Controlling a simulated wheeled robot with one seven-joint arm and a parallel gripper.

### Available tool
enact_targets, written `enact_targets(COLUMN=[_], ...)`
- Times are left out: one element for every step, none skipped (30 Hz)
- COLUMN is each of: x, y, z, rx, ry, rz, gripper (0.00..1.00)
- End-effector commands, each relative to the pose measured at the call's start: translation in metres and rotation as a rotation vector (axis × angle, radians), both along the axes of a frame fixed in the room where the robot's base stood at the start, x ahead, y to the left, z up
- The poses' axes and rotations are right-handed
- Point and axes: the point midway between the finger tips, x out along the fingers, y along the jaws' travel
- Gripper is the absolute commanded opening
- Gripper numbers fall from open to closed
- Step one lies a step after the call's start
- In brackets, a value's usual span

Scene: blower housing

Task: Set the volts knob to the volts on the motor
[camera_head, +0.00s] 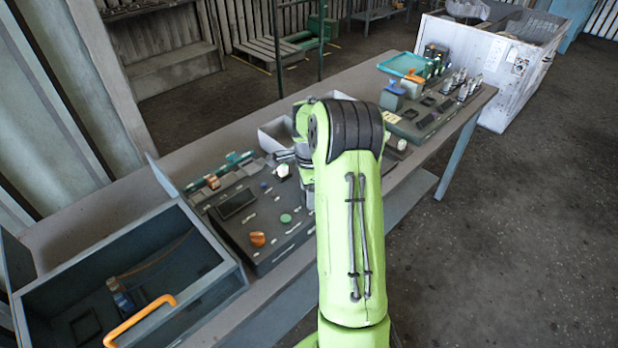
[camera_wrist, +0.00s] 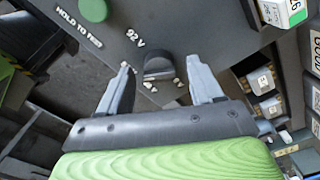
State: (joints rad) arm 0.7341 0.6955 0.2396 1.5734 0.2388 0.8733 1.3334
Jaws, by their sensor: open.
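A dark knob (camera_wrist: 158,68) sits on the grey control panel (camera_wrist: 215,42) in the wrist view, with small pale marks around it. In the head view the panel (camera_head: 236,229) lies on the bench, and my green arm hides my gripper and this knob. I cannot make out the motor or its volts marking for certain.
Small boxes (camera_wrist: 262,81) with labels stand at the wrist view's right. An orange knob (camera_head: 257,239) is on the panel, beside an open grey box (camera_head: 222,272). A second panel (camera_head: 408,128) stands farther along.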

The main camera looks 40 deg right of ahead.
Motion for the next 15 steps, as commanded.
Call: enact_targets(x=[0.001, 0.001, 0.001, 0.001, 0.001, 0.001, 0.001, 0.001, 0.001, 0.001, 0.001, 0.001, 0.001, 0.001, 0.001], y=[-0.001, -0.001, -0.001, -0.001, -0.001, -0.001, 0.0, 0.0, 0.0, 0.0, 0.0, -0.001, 0.0, 0.0, 0.0], z=[0.011, 0.019, 0.03, 0.039, 0.048, 0.059, 0.068, 0.077, 0.088, 0.097, 0.105, 0.115, 0.122, 0.128, 0.135], rx=[-0.003, -0.005, -0.005, -0.006, -0.006, -0.006, -0.005, -0.005, -0.004, -0.005, -0.005, -0.005, -0.004, -0.004, -0.003], ry=[-0.004, -0.004, -0.005, -0.006, -0.006, -0.006, -0.007, -0.007, -0.006, -0.007, -0.007, -0.005, -0.005, -0.005, -0.004], rz=[0.0, 0.0, -0.001, -0.001, 0.0, 0.0, 0.001, 0.001, 0.001, 0.001, 0.0, 0.0, 0.0, 0.001, 0.001], gripper=[0.65, 0.65, 0.65, 0.65, 0.65, 0.65, 0.65, 0.65, 0.65, 0.65, 0.65, 0.65, 0.65, 0.65, 0.65])
